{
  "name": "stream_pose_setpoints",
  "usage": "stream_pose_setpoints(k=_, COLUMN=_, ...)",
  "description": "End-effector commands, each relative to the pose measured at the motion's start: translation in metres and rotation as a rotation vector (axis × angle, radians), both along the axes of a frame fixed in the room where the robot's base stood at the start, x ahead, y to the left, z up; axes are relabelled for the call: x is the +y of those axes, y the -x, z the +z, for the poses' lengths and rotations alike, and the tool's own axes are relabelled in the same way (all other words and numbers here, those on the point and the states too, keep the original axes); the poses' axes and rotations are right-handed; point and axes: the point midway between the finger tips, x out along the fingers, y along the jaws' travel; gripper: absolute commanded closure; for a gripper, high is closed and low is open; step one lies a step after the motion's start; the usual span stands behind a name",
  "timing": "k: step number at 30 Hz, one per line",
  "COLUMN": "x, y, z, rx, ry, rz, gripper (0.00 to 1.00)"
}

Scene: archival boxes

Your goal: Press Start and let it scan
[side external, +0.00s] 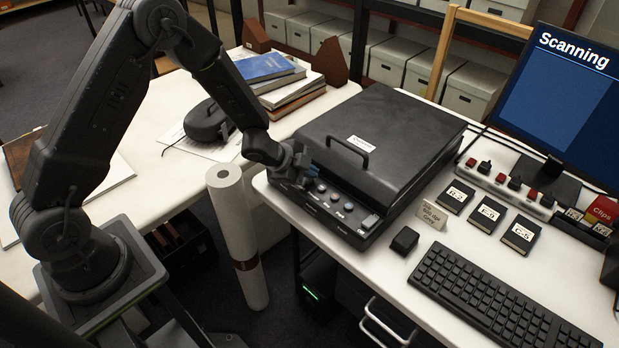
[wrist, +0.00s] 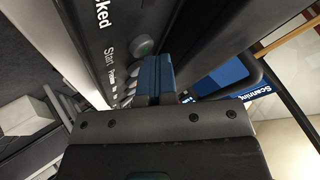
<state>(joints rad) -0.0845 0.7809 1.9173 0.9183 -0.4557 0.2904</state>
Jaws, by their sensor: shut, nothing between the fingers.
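The black flatbed scanner (side external: 415,120) has its lid closed and a row of round buttons along its sloping front panel. My gripper (side external: 310,176) is over the left end of that panel. In the wrist view my blue fingers (wrist: 155,62) are together and empty. The monitor (side external: 565,95) reads "Scanning" on a blue screen; part of that word also shows in the wrist view.
A rolled paper tube (side external: 240,240) stands in the gap between the tables. Books (side external: 270,70) are stacked behind on the left table.

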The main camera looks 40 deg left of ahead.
Motion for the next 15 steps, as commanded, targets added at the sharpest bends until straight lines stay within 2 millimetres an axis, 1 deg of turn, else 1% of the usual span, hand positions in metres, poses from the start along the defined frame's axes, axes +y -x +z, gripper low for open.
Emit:
stream_pose_setpoints(k=7, x=0.0, y=0.001, z=0.012, rx=0.001, ry=-0.001, rz=-0.001, gripper=1.0)
stream_pose_setpoints(k=15, x=0.0, y=0.001, z=0.013, rx=0.001, ry=-0.001, rz=0.0, gripper=1.0)
